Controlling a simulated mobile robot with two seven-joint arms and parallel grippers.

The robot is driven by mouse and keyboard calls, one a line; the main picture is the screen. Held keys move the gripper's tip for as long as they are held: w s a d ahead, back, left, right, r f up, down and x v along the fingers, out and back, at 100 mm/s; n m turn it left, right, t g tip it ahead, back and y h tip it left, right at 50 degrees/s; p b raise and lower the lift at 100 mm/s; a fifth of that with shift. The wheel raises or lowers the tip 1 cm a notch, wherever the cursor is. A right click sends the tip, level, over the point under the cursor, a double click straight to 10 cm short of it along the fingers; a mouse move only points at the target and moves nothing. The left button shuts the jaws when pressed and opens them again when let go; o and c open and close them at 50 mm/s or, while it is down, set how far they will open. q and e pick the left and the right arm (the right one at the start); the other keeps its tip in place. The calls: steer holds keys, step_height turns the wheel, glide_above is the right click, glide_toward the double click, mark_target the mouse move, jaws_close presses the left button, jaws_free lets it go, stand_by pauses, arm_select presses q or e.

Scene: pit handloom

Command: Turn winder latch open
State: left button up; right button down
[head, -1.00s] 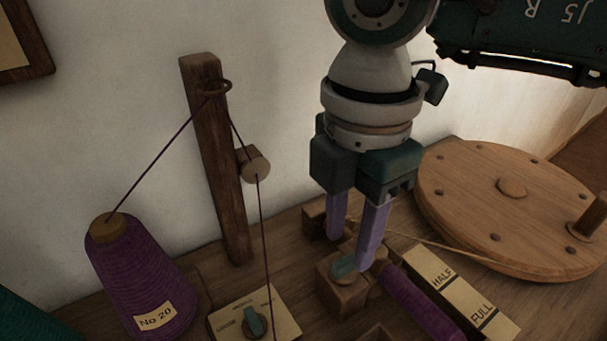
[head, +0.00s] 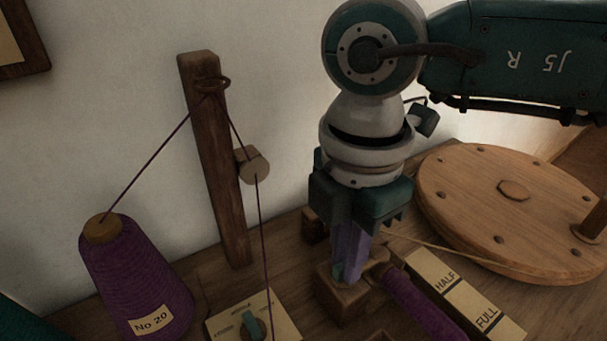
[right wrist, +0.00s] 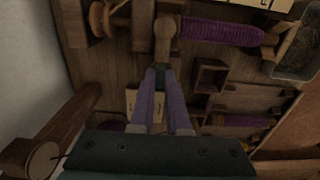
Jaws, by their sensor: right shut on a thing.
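The latch's exact angle cannot be told. A bobbin wound with purple yarn (head: 422,308) lies just right of the block. My left gripper is not in view.
A wooden wheel (head: 470,200) with a handle is at the right. A HALF/FULL gauge (head: 455,290) lies beside the bobbin. A dial plate (head: 270,310), a purple yarn cone (head: 140,285) and an upright post (head: 215,160) with taut yarn stand to the left.

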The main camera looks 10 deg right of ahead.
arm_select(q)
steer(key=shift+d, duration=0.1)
arm_select(e)
steer(key=shift+n, duration=0.6)
steer(key=n, duration=0.7)
steer(key=shift+n, duration=0.3)
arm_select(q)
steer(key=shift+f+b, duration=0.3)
arm_select(e)
steer(key=n, duration=0.4)
steer(key=shift+n, duration=0.3)
arm_select(q)
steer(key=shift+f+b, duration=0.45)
steer(key=shift+b, duration=0.05)
arm_select(e)
steer(key=shift+n, duration=2.2)
steer(key=c, duration=0.9)
jaws_free()
